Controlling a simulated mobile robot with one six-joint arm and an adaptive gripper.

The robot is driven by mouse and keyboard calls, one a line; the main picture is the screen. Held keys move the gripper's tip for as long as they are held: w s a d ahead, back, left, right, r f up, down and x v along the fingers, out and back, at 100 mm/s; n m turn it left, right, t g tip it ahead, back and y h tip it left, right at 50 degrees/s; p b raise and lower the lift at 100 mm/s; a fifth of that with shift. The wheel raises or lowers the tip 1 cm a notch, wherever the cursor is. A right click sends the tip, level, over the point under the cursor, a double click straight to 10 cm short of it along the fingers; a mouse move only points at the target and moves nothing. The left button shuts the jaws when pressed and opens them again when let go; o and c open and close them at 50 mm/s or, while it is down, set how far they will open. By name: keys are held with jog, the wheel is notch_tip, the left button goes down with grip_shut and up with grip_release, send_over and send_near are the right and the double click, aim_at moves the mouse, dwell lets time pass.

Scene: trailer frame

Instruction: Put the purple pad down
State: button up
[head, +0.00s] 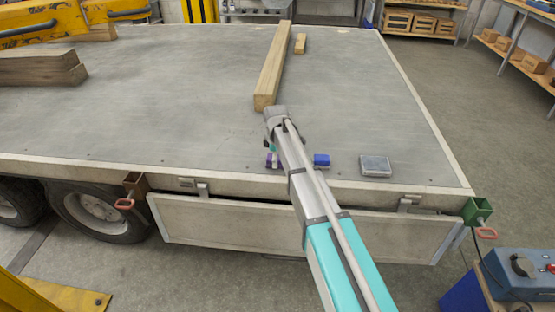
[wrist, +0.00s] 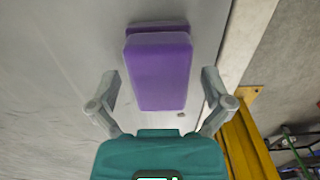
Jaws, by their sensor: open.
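The purple pad (wrist: 159,75) shows in the wrist view as a long purple block with a second purple strip along its far end; I cannot tell whether that is a separate piece. In the head view the purple pad (head: 275,161) is small, near the front edge of the trailer deck (head: 180,100), partly hidden by my arm. My gripper (wrist: 161,88) is open, with one finger on each side of the pad and a visible gap on both sides. In the head view my gripper (head: 270,148) is just above the pad, mostly hidden.
A blue block (head: 321,160) and a grey plate (head: 375,165) lie to the right along the deck edge. A long timber beam (head: 272,65) and a short wood piece (head: 300,43) lie behind. Stacked timbers (head: 40,67) are at left. The deck between is clear.

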jog(key=shift+r+p, duration=1.15)
jog(key=shift+p, duration=0.1)
jog(key=r+p, duration=0.3)
jog(key=shift+w+a+r, duration=0.1)
jog(key=shift+a+r, duration=0.1)
jog(key=shift+r, duration=0.1)
notch_tip(320, 180, up, 8)
jog(key=p, duration=0.8)
jog(key=s+d+m, duration=1.7)
jog(key=s+d, duration=0.7)
jog(key=s, duration=0.2)
jog(key=shift+m, duration=0.3)
